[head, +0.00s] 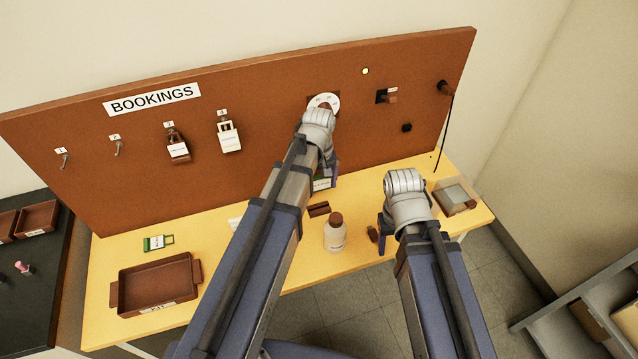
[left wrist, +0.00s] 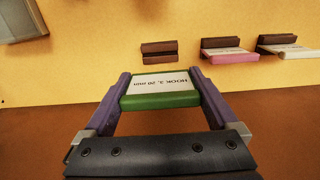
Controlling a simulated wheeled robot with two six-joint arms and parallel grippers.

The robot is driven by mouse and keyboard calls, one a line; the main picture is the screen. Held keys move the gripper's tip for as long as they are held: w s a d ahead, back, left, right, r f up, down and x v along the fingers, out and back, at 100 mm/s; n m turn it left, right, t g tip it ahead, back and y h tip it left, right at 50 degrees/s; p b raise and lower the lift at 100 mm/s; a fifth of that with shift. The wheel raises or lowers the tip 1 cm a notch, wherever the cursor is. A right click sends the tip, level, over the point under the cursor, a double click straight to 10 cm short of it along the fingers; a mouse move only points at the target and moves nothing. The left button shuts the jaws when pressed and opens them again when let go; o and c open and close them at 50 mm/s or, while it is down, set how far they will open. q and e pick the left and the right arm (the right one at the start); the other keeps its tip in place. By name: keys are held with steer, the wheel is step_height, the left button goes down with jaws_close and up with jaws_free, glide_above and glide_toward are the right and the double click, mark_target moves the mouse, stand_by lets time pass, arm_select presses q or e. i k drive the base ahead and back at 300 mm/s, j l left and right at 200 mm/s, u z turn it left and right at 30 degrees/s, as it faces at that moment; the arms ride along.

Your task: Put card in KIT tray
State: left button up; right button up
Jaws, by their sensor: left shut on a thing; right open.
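My left gripper (head: 327,180) is in front of the board, above the back of the yellow table. It is shut on a green card with a white label (head: 321,184). In the left wrist view the card (left wrist: 160,91) sits between both fingers, its label reading "HOOK 3, 20 min", apart from the brown holders. The brown KIT tray (head: 122,311) stands at the table's front left, well left of the card, and looks empty. My right gripper (head: 385,237) is open over the table's right part; its fingers are partly hidden by its wrist.
An empty brown holder (left wrist: 160,48) lies beside holders with a pink card (left wrist: 230,52) and a white card (left wrist: 288,48). A bottle (head: 335,237) stands between my arms. A green-and-white item (head: 158,243) lies behind the tray. The board (head: 260,150) rises behind, with hooks and padlocks.

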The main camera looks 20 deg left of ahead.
mark_target(160, 286)
steer(key=k+j, duration=0.3)
steer(key=j, duration=0.15)
steer(key=k+j, duration=0.3)
steer(key=j, duration=0.15)
steer(key=k+j, duration=0.6)
steer(key=j, duration=0.25)
